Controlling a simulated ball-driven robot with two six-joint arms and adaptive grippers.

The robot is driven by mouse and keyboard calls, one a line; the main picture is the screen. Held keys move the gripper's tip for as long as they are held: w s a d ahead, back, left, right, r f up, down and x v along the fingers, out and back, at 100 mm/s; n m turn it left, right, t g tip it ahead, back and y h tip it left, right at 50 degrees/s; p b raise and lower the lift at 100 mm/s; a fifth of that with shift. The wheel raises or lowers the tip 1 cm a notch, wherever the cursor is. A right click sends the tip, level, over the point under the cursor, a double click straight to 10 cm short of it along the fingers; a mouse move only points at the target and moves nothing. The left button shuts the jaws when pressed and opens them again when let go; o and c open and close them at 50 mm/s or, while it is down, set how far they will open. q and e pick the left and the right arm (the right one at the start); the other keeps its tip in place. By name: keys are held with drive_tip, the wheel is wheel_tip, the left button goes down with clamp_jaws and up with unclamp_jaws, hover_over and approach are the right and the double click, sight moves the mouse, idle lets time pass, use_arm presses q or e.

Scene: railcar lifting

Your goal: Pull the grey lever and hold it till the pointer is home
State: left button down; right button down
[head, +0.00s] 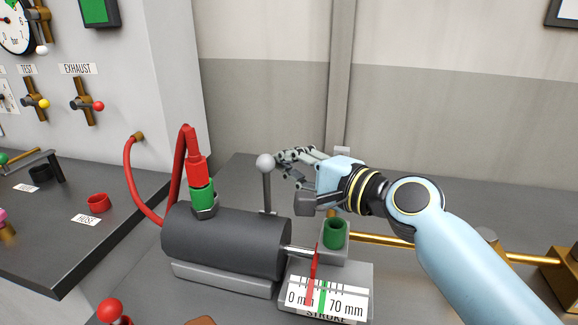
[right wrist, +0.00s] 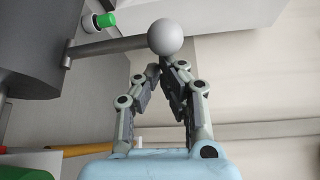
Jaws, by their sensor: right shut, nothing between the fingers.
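The grey lever (head: 266,185) stands upright behind the dark cylinder (head: 228,243), with a pale grey ball knob (head: 265,162) on top. My right gripper (head: 280,160) is shut and empty, its fingertips close to the right side of the knob. In the right wrist view, the knob (right wrist: 165,37) lies just beyond the closed fingertips (right wrist: 167,66); I cannot tell whether they touch. The red pointer (head: 315,262) stands on the rod side over the stroke scale (head: 330,297), near a green mark between "0 mm" and "70 mm". My left gripper is not in view.
A red hose (head: 132,185) runs to a red and green coupling (head: 200,180) on the cylinder. A green cup (head: 335,233) sits right of the rod. A brass rail (head: 385,239) runs behind my right arm. A panel with valves (head: 84,102) stands at left.

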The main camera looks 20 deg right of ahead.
sight(267, 172)
drive_tip(key=shift+s+a+n+b, duration=0.2)
drive_tip(key=shift+n+b, duration=0.1)
drive_tip(key=shift+b, duration=0.25)
drive_tip(key=n+b, duration=0.1)
drive_tip(key=b, duration=0.1)
drive_tip(key=s+a+t+b, duration=0.1)
drive_tip(key=b, duration=0.1)
drive_tip(key=s+n+y+b, duration=0.1)
drive_tip(key=b, duration=0.2)
drive_tip(key=shift+a+f+n+t, duration=0.15)
drive_tip(key=shift+f+n+t, duration=0.15)
drive_tip(key=shift+t, duration=0.1)
drive_tip(key=shift+s+a+r+b, duration=0.15)
drive_tip(key=shift+s+b, duration=0.1)
drive_tip(key=shift+b, duration=0.1)
drive_tip(key=shift+s+a+r, duration=0.1)
drive_tip(key=shift+s+a, duration=0.05)
drive_tip(key=shift+s, duration=0.05)
drive_tip(key=shift+s+a, duration=0.35)
drive_tip(key=shift+s, duration=0.2)
drive_tip(key=shift+s+a, duration=0.1)
drive_tip(key=shift+s, duration=0.05)
idle(3.1)
